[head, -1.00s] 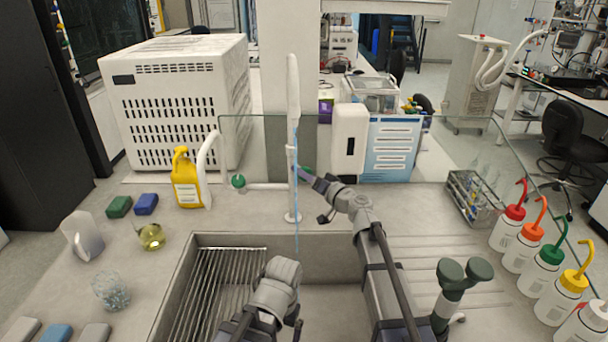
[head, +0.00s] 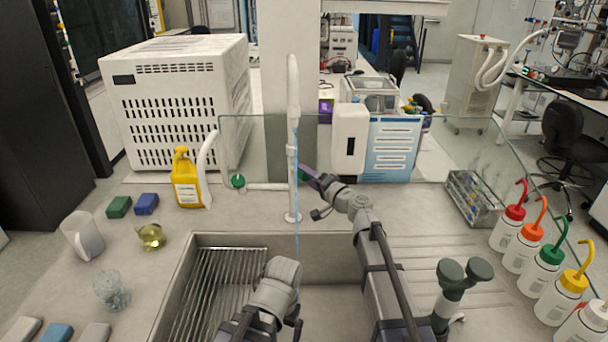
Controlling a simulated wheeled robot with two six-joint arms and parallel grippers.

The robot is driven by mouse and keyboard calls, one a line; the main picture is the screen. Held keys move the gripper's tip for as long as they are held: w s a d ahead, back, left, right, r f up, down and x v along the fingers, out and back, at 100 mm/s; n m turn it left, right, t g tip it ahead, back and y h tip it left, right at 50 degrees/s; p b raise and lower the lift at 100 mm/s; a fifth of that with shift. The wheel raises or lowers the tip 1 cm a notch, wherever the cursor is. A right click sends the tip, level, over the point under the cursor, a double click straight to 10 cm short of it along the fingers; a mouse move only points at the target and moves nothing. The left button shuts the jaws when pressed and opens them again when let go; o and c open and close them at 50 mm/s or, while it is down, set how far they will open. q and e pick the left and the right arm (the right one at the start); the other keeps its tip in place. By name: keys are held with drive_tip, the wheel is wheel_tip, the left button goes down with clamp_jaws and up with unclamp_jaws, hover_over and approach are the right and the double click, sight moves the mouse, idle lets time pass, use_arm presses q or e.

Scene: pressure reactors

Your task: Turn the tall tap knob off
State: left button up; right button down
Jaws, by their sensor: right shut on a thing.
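The tall tap (head: 293,110) is a white upright pipe behind the sink (head: 330,243). A thin bluish stream shows below its spout, running down toward the sink. Its green knob (head: 304,174) sits on the right side of the pipe and is mostly hidden by my right gripper. My right gripper (head: 309,172) reaches in from the right and is shut on the knob, close beside the pipe.
A shorter white tap with a green knob (head: 238,181) stands to the left. A yellow bottle (head: 186,180) is beside it. A mug (head: 82,237) and a glass (head: 111,291) stand left of the sink. Several wash bottles (head: 541,272) line the right side.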

drive_tip(key=shift+m, duration=0.8)
drive_tip(key=shift+c, duration=1.3)
unclamp_jaws()
drive_tip(key=shift+s+d, duration=0.1)
drive_tip(key=v, duration=0.7)
drive_tip(key=shift+s, duration=0.2)
drive_tip(key=shift+d, duration=0.1)
